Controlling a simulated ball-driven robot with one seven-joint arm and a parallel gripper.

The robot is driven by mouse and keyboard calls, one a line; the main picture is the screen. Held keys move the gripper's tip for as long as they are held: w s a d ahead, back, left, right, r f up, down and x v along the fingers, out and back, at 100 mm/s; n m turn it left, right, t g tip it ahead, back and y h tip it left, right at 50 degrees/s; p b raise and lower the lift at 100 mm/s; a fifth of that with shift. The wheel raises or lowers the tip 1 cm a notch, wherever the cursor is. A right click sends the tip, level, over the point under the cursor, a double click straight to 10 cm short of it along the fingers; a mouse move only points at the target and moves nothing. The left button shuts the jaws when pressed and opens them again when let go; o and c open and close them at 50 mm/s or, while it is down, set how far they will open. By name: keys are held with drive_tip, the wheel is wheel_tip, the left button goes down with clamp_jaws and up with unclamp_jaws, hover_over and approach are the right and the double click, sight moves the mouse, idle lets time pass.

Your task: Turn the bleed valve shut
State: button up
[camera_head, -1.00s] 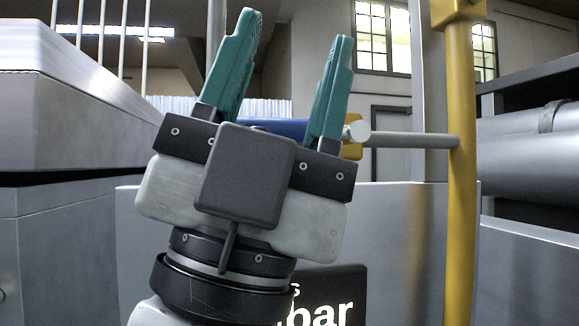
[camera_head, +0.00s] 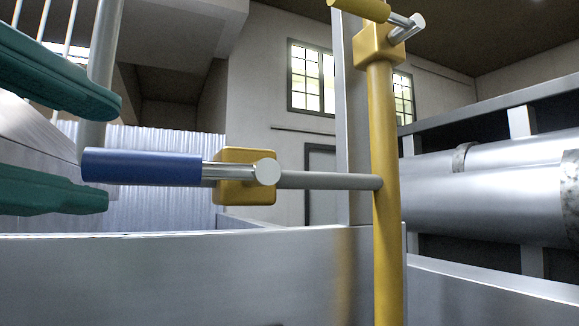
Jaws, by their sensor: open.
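A valve with a blue-sleeved lever (camera_head: 142,167) sits on a grey side pipe (camera_head: 325,180). Its body is a yellow block (camera_head: 245,195), with a round metal hub in front. The blue lever lies level, pointing left, in line with the pipe. My gripper (camera_head: 113,152) comes in from the left with its two teal fingers open. One fingertip is above the lever's left end and one below, with clear gaps to both. How they compare in depth I cannot tell. A second valve with a yellow lever (camera_head: 360,9) is at the top. No label shows which valve is the bleed valve.
A yellow upright pipe (camera_head: 384,220) carries the side pipe and the upper valve. A grey metal wall (camera_head: 200,280) runs below the valve. Large silver pipes (camera_head: 490,190) lie at the right behind a rail.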

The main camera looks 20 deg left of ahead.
sight(169, 174)
drive_tip(key=w, duration=0.2)
drive_tip(key=w+p, duration=0.1)
drive_tip(key=w, duration=0.2)
drive_tip(key=w+f+p, duration=0.1)
drive_tip(key=w, duration=0.2)
drive_tip(key=shift+a, duration=0.25)
drive_tip(key=shift+c, duration=0.5)
clamp_jaws()
